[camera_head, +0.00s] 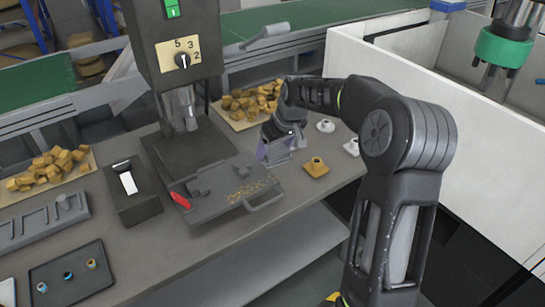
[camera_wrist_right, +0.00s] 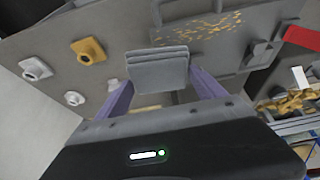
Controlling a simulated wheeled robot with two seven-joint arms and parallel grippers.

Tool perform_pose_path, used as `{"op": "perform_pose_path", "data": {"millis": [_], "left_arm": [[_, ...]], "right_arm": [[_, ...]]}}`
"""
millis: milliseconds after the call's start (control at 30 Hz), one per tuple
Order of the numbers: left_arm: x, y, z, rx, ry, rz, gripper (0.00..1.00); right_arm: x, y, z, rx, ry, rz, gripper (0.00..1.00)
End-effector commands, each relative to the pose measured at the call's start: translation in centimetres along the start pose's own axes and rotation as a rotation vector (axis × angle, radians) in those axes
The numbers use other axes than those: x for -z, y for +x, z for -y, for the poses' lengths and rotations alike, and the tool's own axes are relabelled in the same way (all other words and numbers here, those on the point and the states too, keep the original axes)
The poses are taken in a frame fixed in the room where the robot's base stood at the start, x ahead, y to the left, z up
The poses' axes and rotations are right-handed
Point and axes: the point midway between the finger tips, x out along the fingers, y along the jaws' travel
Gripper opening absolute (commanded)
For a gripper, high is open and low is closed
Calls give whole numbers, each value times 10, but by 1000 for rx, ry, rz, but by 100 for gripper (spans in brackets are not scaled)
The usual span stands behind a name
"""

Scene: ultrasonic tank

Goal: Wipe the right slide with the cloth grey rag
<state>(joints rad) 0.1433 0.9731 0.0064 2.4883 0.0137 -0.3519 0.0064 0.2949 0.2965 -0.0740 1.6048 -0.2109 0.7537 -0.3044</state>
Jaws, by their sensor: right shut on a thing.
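The cloth grey rag (camera_wrist_right: 158,70) is a folded grey block between the purple fingers of my right gripper (camera_head: 278,152) in the right wrist view. The gripper is shut on it. In the head view the rag is small and partly hidden by the gripper. A dark grey slide plate (camera_head: 213,210) with a looped handle sticks out of the machine. Golden chips (camera_head: 248,191) are scattered on its right part. They also show in the wrist view (camera_wrist_right: 205,27), beyond the rag. My right gripper is to the right of the plate and slightly behind it. My left gripper is not in view.
A tan flanged part (camera_head: 315,167) and white ones (camera_head: 325,126) stand right of my gripper. A black box (camera_head: 132,195) with a white switch stands left.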

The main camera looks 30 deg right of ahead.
Motion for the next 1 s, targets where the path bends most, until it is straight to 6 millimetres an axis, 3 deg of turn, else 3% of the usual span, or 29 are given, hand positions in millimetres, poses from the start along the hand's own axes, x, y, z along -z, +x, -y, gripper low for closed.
{"op": "perform_pose_path", "data": {"millis": [567, 1000], "left_arm": [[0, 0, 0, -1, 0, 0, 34], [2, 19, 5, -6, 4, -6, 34]], "right_arm": [[3, 1, -1, -31, 77, 1, 14], [-11, 31, -4, -31, 78, 3, 14]]}}
